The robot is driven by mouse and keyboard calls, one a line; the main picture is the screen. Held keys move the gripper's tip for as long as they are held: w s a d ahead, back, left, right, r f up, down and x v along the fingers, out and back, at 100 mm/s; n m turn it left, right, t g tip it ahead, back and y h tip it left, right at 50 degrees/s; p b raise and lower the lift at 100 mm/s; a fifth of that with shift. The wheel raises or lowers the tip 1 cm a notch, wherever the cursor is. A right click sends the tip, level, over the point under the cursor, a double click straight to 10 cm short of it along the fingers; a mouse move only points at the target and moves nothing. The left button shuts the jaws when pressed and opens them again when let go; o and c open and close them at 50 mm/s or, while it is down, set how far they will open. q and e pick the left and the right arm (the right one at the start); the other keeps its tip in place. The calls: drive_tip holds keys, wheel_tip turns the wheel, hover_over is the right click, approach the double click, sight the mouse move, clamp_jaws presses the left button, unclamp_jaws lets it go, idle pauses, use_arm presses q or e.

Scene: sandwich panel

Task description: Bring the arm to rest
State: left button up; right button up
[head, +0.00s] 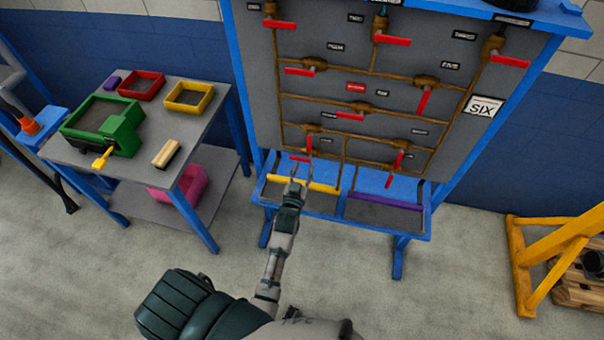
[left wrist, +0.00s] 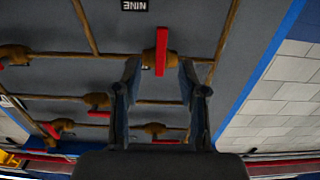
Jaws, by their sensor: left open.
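The upright grey panel (head: 330,60) carries brown pipes and several red valve handles. My left gripper (head: 297,178) is in front of the panel's lower left, over the yellow-edged tray. In the left wrist view my left gripper (left wrist: 160,76) has its two fingers apart. A red handle (left wrist: 161,48) shows between and beyond the fingertips, near an upside-down NINE label (left wrist: 134,5). I cannot tell whether the fingers touch that handle. A lower-left red handle (head: 308,146) shows just above the gripper in the head view. My right gripper is not in view.
A grey table (head: 205,140) at left holds a green box (head: 82,118), red tray (head: 143,77) and yellow tray (head: 190,88). A blue shelf (head: 418,228) juts below the panel. A yellow frame (head: 545,245) stands at right. Floor between is clear.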

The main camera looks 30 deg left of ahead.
use_arm(q)
drive_tip(key=shift+v, duration=1)
drive_tip(key=shift+f, duration=0.15)
drive_tip(key=s+d+f+m+g+h, duration=0.1)
drive_tip(key=s+d+f+g, duration=0.3)
drive_tip(key=f, duration=0.7)
drive_tip(key=s+d+f+m+g+h, duration=0.15)
drive_tip(key=s+f, duration=0.35)
drive_tip(key=f, duration=0.7)
drive_tip(key=s+d+f+m+g+h, duration=0.1)
drive_tip(key=s+d+f+g+h, duration=0.3)
drive_tip(key=f, duration=0.7)
drive_tip(key=s+a+f+g, duration=0.1)
drive_tip(key=s+f, duration=0.5)
drive_tip(key=s, duration=0.6)
drive_tip(key=s+a+f+m+g+y, duration=0.1)
drive_tip(key=s+f, duration=0.5)
drive_tip(key=s, duration=0.6)
drive_tip(key=s+a+f+g+y, duration=0.1)
drive_tip(key=s+a+f+g, duration=0.2)
drive_tip(key=s, duration=1)
wheel_tip(320, 180, down, 3)
drive_tip(key=shift+a+f+m+g, duration=0.2)
drive_tip(key=shift+m+g, duration=0.15)
drive_tip(key=shift+g, duration=0.7)
drive_tip(key=shift+y, duration=0.25)
